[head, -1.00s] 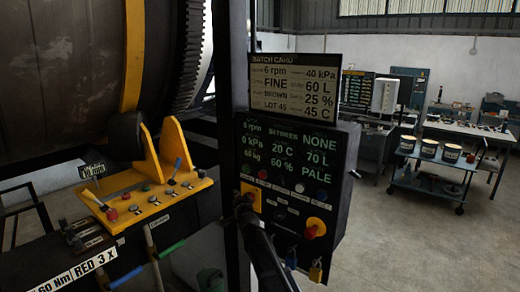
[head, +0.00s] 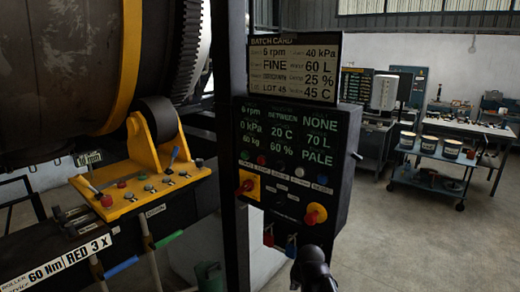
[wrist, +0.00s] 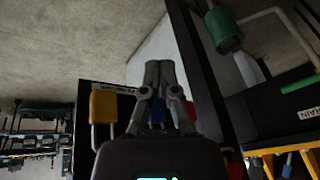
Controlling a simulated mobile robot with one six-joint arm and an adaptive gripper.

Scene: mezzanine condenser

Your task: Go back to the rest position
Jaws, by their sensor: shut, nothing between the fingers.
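My gripper (wrist: 159,76) is shut and empty in the wrist view, its fingers together. My dark arm end shows at the bottom of the head view, below the control panel (head: 340,185). I cannot make out the fingers there. The panel carries a red handle on a yellow plate (head: 248,186) and a red knob on a yellow disc (head: 315,214). Under it hang a red padlock (head: 268,237) and a blue padlock (head: 291,247). A yellow padlock (wrist: 103,106) shows left of my gripper in the wrist view; my arm hides it in the head view.
A batch card (head: 294,69) stands above the panel, beside a dark post (head: 229,150). At left are a yellow control desk (head: 130,205) and a large drum (head: 60,70). A trolley (head: 430,185) with buckets stands at right. Open floor (head: 410,245) lies in front of it.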

